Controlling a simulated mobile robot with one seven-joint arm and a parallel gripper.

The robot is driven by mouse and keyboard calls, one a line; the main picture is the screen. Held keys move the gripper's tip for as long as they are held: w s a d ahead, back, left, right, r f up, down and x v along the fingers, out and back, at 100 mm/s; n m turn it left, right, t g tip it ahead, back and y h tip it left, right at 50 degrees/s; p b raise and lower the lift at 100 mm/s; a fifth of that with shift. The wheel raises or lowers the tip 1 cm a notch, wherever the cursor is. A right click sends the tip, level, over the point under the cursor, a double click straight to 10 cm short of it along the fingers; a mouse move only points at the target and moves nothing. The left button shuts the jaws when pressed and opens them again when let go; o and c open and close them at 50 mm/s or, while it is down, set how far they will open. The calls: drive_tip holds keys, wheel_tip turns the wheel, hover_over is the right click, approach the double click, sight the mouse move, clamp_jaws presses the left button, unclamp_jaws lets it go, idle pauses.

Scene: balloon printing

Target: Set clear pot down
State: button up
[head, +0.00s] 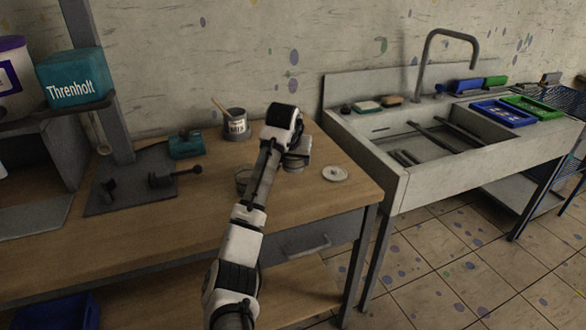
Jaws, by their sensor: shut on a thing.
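My gripper (297,155) is over the back right part of the wooden workbench, low near its top. Its fingertips are mostly hidden by my own forearm and wrist. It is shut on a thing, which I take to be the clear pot. A dim, see-through rounded shape, likely the clear pot (243,178), shows just left of my forearm, and the rest of it is hidden. I cannot tell whether it touches the bench. A round pale lid (335,173) lies flat on the bench to the right of my gripper.
The workbench (190,225) is clear at the front. A tin with a stick (237,124) and a teal block (186,145) stand behind. A dark mat (130,184) with tools lies left. A sink (440,140) adjoins right. A shelf post (112,110) rises left.

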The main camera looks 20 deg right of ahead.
sight(293, 170)
drive_tip(key=shift+f+p, duration=0.35)
drive_tip(key=shift+f, duration=1.7)
drive_tip(key=shift+f, duration=0.1)
drive_tip(key=o, duration=1.2)
